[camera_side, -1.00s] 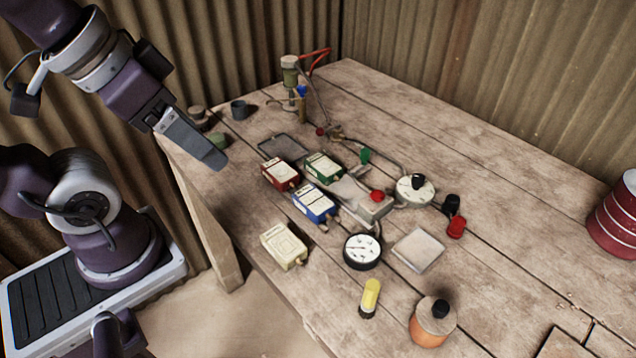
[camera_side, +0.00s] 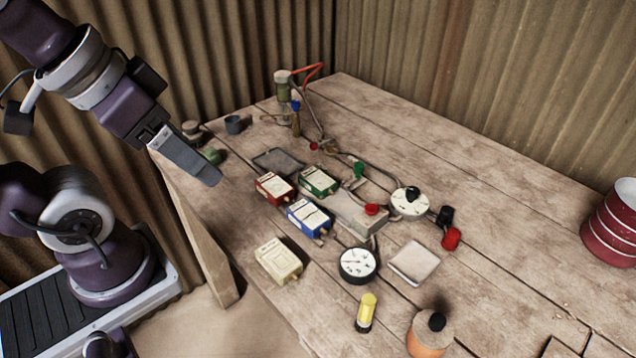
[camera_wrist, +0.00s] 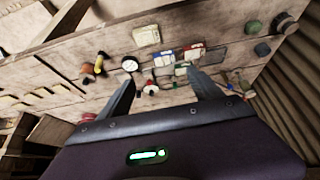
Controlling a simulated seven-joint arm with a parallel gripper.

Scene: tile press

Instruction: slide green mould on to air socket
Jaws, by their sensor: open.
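The green mould (camera_side: 318,181) is a small box with a pale top, lying on the wooden table between the red mould (camera_side: 274,188) and a long grey block (camera_side: 352,208) with a red button. It also shows in the wrist view (camera_wrist: 181,69), partly crowded by its neighbours. The blue mould (camera_side: 309,217) lies in front of it. A metal nozzle sticks out of the green mould's right end, near the block. I cannot make out the air socket for certain. My gripper (camera_side: 213,179) is open and empty, above the table's left edge, well apart from the moulds; its fingers (camera_wrist: 160,78) are spread.
A cream mould (camera_side: 279,261) lies at the front left. A gauge (camera_side: 358,264), a white dial (camera_side: 409,203), a grey plate (camera_side: 414,263) and a yellow item (camera_side: 366,311) stand around the block. Hoses run behind it.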

